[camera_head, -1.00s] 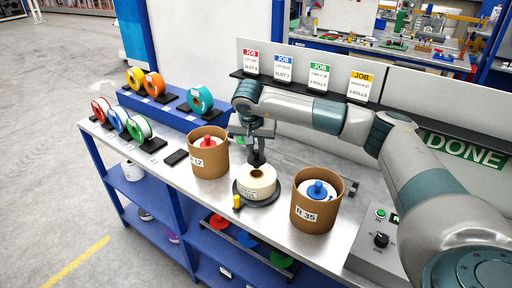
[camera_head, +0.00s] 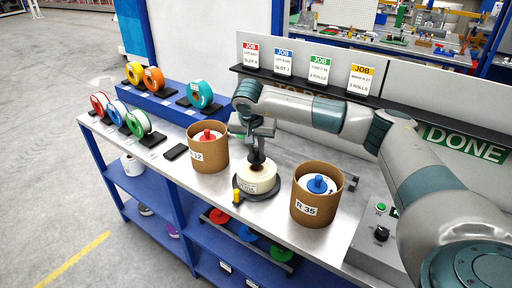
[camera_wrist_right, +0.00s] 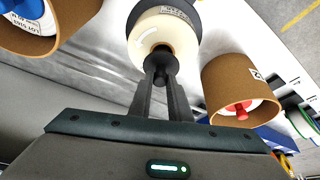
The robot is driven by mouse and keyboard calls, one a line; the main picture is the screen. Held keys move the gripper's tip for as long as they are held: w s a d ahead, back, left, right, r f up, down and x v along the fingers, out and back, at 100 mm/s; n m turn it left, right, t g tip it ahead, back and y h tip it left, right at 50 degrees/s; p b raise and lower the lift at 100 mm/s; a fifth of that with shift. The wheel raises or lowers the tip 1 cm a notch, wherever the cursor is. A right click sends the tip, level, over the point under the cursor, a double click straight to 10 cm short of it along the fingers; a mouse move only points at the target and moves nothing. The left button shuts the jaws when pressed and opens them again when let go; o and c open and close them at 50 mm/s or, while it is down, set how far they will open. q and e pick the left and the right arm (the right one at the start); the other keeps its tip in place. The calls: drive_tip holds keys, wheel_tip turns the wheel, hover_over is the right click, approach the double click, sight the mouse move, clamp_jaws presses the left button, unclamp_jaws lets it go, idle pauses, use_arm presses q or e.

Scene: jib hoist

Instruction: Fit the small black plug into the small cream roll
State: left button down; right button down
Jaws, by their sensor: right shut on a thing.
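The small cream roll (camera_head: 260,185) stands on a round dark base on the bench, between two brown tubs. It also shows at the top of the right wrist view (camera_wrist_right: 150,35), with a dark centre. My right gripper (camera_head: 257,150) is over the roll's middle and shut on the small black plug (camera_head: 257,164). In the right wrist view the gripper's fingers (camera_wrist_right: 163,75) point at the roll's centre. The plug is upright at the roll's top centre. I cannot tell whether its lower end is inside the hole. My left gripper is out of view.
A brown tub with a red knob (camera_head: 207,152) stands left of the roll, one with a blue knob (camera_head: 317,203) right. A small yellow piece (camera_head: 236,195) is at the base's left edge. Coloured spools stand farther left. A control box (camera_head: 377,240) is at right.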

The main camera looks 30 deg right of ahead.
sight(255, 154)
drive_tip(key=shift+f, duration=0.3)
drive_tip(key=shift+f+b, duration=0.8)
drive_tip(key=shift+b, duration=0.05)
drive_tip(key=shift+f+b, duration=0.65)
drive_tip(key=shift+f, duration=0.15)
idle(1.0)
drive_tip(key=c, duration=1.6)
unclamp_jaws()
drive_tip(key=shift+o, duration=0.2)
drive_tip(key=shift+r, duration=0.15)
